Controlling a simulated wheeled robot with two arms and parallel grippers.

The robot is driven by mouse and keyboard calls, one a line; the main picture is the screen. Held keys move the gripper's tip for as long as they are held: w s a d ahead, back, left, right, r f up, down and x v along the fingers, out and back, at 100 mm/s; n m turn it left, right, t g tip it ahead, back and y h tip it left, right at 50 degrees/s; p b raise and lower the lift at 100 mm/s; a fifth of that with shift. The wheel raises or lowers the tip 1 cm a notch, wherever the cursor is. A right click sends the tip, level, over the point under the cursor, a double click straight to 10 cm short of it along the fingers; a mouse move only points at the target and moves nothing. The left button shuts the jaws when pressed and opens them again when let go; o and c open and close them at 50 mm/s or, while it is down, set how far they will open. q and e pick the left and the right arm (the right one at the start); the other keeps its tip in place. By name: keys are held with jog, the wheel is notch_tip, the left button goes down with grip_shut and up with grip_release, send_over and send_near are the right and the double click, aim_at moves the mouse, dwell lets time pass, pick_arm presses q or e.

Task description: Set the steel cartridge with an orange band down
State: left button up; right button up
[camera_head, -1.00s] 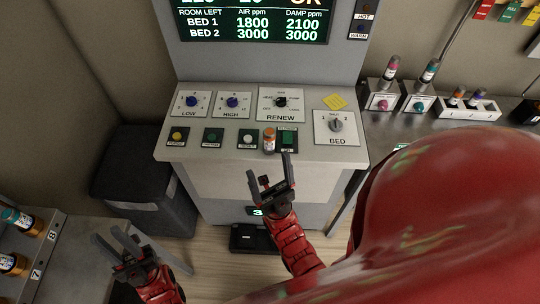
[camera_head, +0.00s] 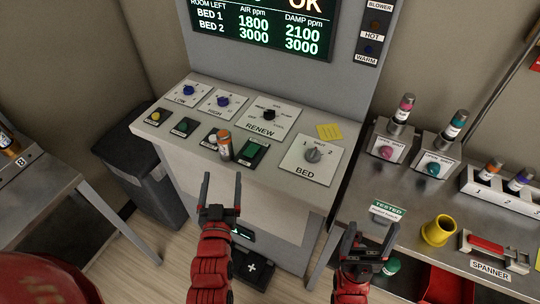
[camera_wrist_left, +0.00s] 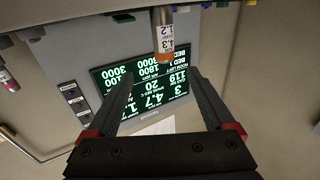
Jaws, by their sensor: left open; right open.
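A cartridge with an orange band and a pale label (camera_head: 225,145) stands upright on the console's sloped panel, between the white button and the green switch. In the left wrist view the cartridge (camera_wrist_left: 163,36) shows upside down, beyond the fingertips. My left gripper (camera_head: 222,180) is open and empty, just in front of the cartridge and apart from it; its two fingers (camera_wrist_left: 162,78) are spread in the wrist view. My right gripper (camera_head: 370,236) is open and empty, near the front edge of the right-hand bench.
The console (camera_head: 160,133) carries knobs, buttons and the BED dial (camera_head: 313,155). The right bench (camera_head: 400,210) holds cartridge stands, a rack (camera_head: 500,190), a yellow cup (camera_head: 438,230), a TESTED sign (camera_head: 388,209) and a spanner holder (camera_head: 490,250). A dark bin (camera_head: 150,180) stands left.

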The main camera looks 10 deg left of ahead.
aim_at(226, 147)
pick_arm(q)
jog(key=w+b, duration=0.3)
jog(key=w+a+f+b, duration=0.1)
jog(key=w+b, duration=0.1)
jog(key=w, duration=0.1)
jog(key=w+b, duration=0.3)
jog(key=w, duration=0.1)
jog(key=shift+a+f+b, duration=0.2)
jog(key=shift+b, duration=0.15)
jog(key=shift+w+a+r+p, duration=0.1)
jog(key=shift+w+r+p, duration=0.3)
jog(key=shift+w+p, duration=0.25)
jog(key=shift+w+f, duration=0.2)
jog(key=shift+w, duration=0.25)
jog(key=shift+w+a+r+p, duration=0.15)
jog(key=shift+w+p, duration=0.1)
jog(key=shift+p, duration=0.1)
jog(key=w, duration=0.1)
jog(key=w+a+p, duration=0.1)
jog(key=w, duration=0.1)
jog(key=shift+w+r, duration=0.1)
jog(key=shift+w, duration=0.1)
jog(key=shift+w+p, duration=0.3)
jog(key=shift+w, duration=0.25)
grip_shut()
